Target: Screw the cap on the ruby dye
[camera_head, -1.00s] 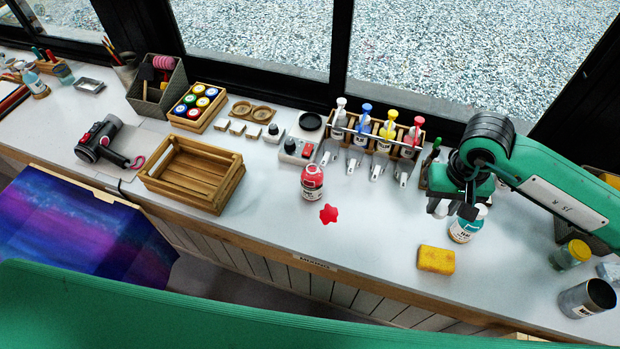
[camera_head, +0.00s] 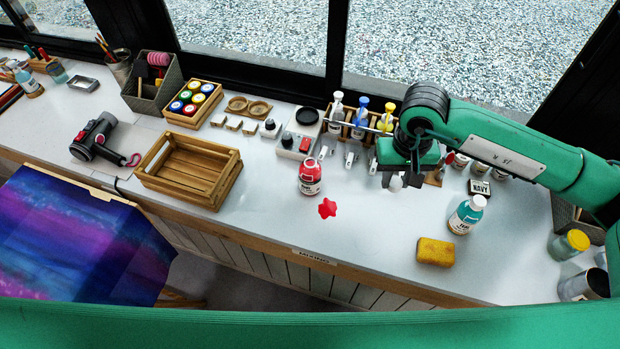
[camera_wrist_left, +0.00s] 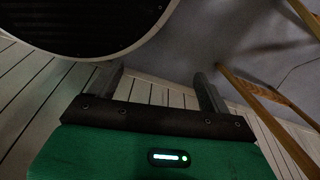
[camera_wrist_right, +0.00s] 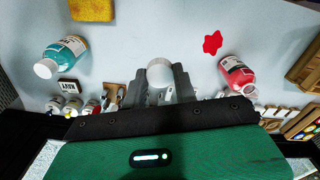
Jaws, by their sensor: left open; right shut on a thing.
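The ruby dye is a red bottle (camera_head: 310,178) with a pale label, upright on the counter left of my right gripper (camera_head: 403,185). It also shows in the right wrist view (camera_wrist_right: 236,72), where its mouth looks uncapped. My right gripper (camera_wrist_right: 160,88) is shut on a white round cap (camera_wrist_right: 160,70), also seen below the fingers in the head view (camera_head: 395,184). The cap is apart from the bottle, to its right. My left gripper (camera_wrist_left: 160,88) is open and empty, low beside the white panelled counter front; it does not show in the head view.
A red splat (camera_head: 327,208) lies just in front of the ruby bottle. A teal bottle with a white cap (camera_head: 466,215) and a yellow sponge (camera_head: 435,252) stand to the right. A wooden crate (camera_head: 226,183) is left. A rack with pump bottles (camera_head: 361,118) stands behind.

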